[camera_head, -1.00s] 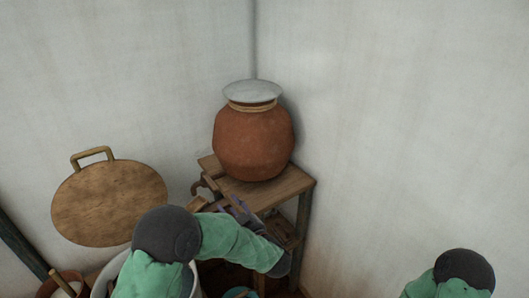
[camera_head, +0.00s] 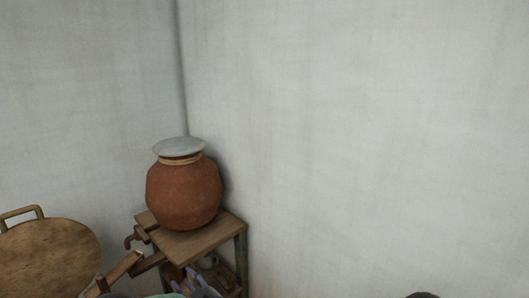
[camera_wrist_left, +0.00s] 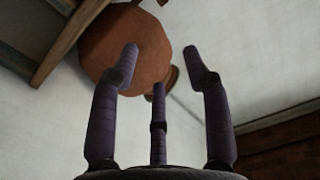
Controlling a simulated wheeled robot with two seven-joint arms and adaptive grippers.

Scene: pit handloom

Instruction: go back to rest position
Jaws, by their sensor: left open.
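My left gripper (camera_head: 190,284) shows only in part at the bottom edge of the head view, low beside the wooden stand. In the left wrist view its purple fingers (camera_wrist_left: 160,55) are spread apart, with nothing between them. The clay pot (camera_head: 184,192) with a grey lid (camera_head: 179,147) stands upright on the stand (camera_head: 205,237) in the corner. In the left wrist view the pot (camera_wrist_left: 100,50) is seen from below, beyond the fingers and apart from them. My right gripper is out of view.
A round wooden board with a handle (camera_head: 48,258) is at the lower left. Wooden pieces (camera_head: 121,270) stick out left of the stand. Bare walls (camera_head: 380,140) fill the right side. A dark rounded part of mine shows at the bottom edge.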

